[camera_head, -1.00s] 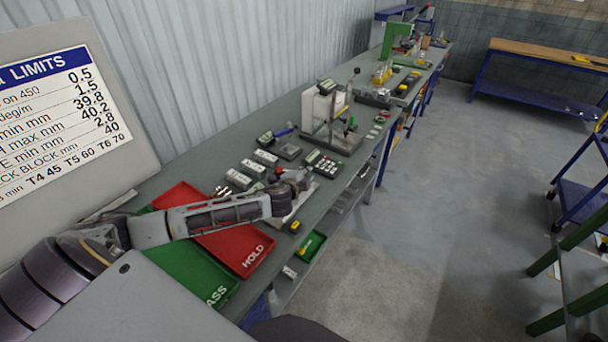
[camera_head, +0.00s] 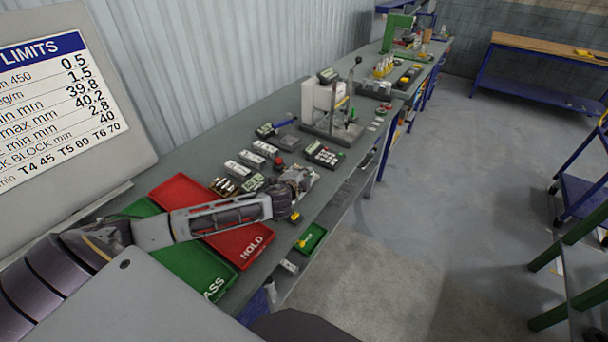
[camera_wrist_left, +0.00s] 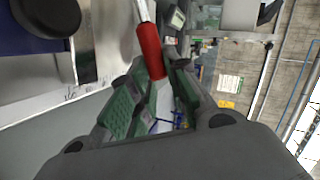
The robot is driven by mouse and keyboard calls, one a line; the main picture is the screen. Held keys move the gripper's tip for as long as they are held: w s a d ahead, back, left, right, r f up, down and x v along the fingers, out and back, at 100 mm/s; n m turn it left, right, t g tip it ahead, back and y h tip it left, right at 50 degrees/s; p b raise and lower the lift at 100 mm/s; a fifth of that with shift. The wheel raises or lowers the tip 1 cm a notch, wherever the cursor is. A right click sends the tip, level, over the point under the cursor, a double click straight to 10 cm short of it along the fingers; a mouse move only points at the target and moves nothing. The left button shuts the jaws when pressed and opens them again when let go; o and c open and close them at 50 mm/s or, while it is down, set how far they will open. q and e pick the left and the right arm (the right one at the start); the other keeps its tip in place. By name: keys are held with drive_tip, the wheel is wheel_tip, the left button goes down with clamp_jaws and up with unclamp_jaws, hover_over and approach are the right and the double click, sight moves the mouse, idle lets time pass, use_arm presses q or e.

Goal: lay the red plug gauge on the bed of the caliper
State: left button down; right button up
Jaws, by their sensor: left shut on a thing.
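The red plug gauge (camera_wrist_left: 150,50) is between the green-padded fingertips of my left gripper (camera_wrist_left: 158,98) in the left wrist view. Its red sleeve and pale metal ends show. In the head view my left gripper (camera_head: 294,183) is low over the near edge of the bench, with a small red part (camera_head: 279,163) showing at its far side. A pale metal piece with printed marks (camera_wrist_left: 85,88), probably the caliper, lies left of the gauge in the wrist view. In the head view the caliper is mostly hidden behind my gripper; I cannot tell whether the gauge touches it. My right gripper is out of view.
The red HOLD tray (camera_head: 240,243) and green PASS tray (camera_head: 197,268) lie under my left forearm. Several grey blocks (camera_head: 238,169) and a keypad device (camera_head: 323,154) stand beyond the gripper. A press-like stand (camera_head: 333,128) is farther back. A yellow-black item (camera_head: 295,217) lies near the bench edge.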

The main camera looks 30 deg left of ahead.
use_arm(q)
drive_tip(key=shift+f+b, duration=0.3)
drive_tip(key=shift+f, duration=0.3)
drive_tip(key=c, duration=1.3)
unclamp_jaws()
drive_tip(key=shift+f, duration=0.1)
drive_tip(key=shift+s, duration=0.15)
drive_tip(key=v, duration=1.1)
drive_tip(key=shift+s+r, duration=0.3)
